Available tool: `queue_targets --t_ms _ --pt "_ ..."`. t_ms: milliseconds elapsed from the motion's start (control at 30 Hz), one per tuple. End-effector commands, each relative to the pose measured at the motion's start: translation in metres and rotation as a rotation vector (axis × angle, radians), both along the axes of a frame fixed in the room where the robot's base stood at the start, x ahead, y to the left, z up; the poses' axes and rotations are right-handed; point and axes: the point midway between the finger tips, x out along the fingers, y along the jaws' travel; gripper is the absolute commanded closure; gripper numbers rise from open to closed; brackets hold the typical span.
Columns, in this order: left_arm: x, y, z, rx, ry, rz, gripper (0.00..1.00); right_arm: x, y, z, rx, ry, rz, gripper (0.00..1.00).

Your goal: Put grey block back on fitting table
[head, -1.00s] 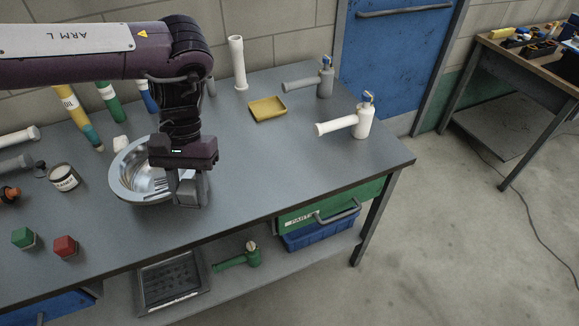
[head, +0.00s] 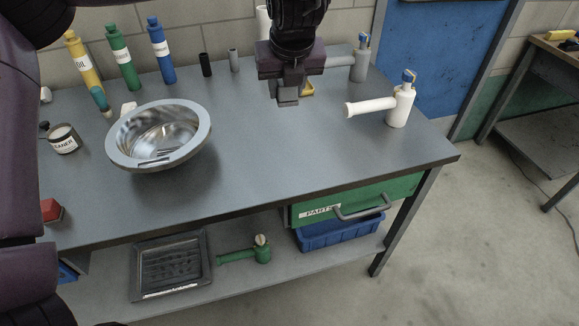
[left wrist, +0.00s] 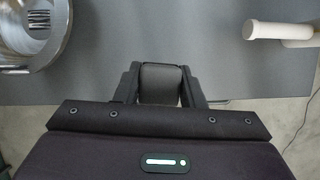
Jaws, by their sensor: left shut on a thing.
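My left gripper (head: 288,97) is shut on a grey block and is over the right half of the grey table (head: 250,150). The grey block (left wrist: 160,84) shows between the two dark fingers in the left wrist view, its far end rounded. In the head view the block is hard to tell from the fingers. Whether it touches the table is unclear. My right gripper is not in view.
A metal bowl (head: 118,150) stands left of the gripper. A white pipe fitting (head: 398,108) and a grey one (head: 359,66) stand to the right. Several bottles line the back. The table front is clear between bowl and white fitting.

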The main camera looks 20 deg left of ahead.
Motion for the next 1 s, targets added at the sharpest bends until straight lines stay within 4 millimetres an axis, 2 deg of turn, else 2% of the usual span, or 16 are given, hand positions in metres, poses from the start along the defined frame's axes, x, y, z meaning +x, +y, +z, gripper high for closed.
queue_targets --t_ms 33,200,300,433,533,567,667,867,1000 --pt "0.005 0.002 -0.006 -0.009 0.000 -0.094 0.86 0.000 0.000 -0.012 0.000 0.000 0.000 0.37" --pt "0.020 0.003 0.002 -0.004 -0.002 -0.407 0.86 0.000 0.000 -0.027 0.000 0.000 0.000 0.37" --pt "0.025 0.003 0.006 -0.001 -0.002 -0.538 0.86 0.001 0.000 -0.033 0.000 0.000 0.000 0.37" --pt "0.029 0.003 0.009 0.003 -0.001 -0.640 0.86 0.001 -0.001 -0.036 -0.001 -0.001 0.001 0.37" --pt "0.030 0.003 0.003 0.004 0.003 -0.675 0.86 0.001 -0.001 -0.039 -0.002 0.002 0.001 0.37" --pt "0.030 0.003 -0.001 0.003 0.004 -0.680 0.86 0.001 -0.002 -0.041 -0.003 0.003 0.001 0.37" --pt "0.030 0.004 -0.025 0.002 0.007 -0.683 0.86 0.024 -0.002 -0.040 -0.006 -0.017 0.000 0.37" --pt "0.029 0.003 -0.081 0.002 0.008 -0.681 0.86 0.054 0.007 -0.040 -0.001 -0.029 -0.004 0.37" --pt "0.029 0.004 -0.111 0.005 0.006 -0.679 0.86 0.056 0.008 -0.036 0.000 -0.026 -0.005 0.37"
